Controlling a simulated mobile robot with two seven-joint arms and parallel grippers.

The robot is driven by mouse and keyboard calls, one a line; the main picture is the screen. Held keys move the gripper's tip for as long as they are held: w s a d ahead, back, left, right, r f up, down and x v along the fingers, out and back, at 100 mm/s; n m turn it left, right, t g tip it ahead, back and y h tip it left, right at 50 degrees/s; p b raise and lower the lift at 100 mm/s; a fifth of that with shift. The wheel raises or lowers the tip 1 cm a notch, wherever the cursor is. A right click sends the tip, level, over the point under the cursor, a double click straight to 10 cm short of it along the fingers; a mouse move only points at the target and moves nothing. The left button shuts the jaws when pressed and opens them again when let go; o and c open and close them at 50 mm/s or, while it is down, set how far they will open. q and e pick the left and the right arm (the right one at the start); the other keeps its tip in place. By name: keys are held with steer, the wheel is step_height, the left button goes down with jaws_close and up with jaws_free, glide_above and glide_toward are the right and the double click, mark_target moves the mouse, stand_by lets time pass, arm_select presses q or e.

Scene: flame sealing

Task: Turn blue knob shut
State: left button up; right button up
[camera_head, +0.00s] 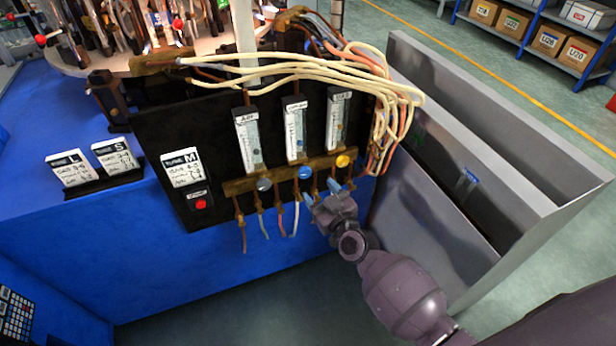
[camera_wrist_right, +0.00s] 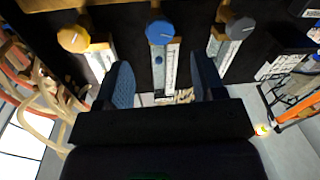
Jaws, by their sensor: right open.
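The blue knob (camera_head: 305,172) is the middle one of three on a brass bar at the front of the black panel (camera_head: 160,135). In the right wrist view the blue knob (camera_wrist_right: 160,31) shows face-on, with a pale pointer mark. My right gripper (camera_head: 321,193) is just in front of the bar, below and right of the blue knob in the head view. Its blue fingers (camera_wrist_right: 159,62) are spread with nothing between them. In the wrist view the knob lies beyond the fingertips, roughly centred between them, apart from both. My left gripper is not in view.
A yellow knob (camera_head: 342,160) and a grey knob (camera_head: 264,184) flank the blue one closely. Above are flow tubes (camera_head: 295,130); thin hoses hang below. Cream hoses (camera_head: 390,90) loop at the panel's right. A grey metal bin (camera_head: 440,185) stands to the right. A red button (camera_head: 200,204) is lower left.

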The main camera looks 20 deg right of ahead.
mark_target(306, 174)
steer(key=shift+w+a+b, duration=0.25)
steer(key=shift+w, duration=1.3)
steer(key=shift+w+a+b, duration=0.2)
steer(key=shift+w, duration=1.35)
steer(key=c, duration=0.9)
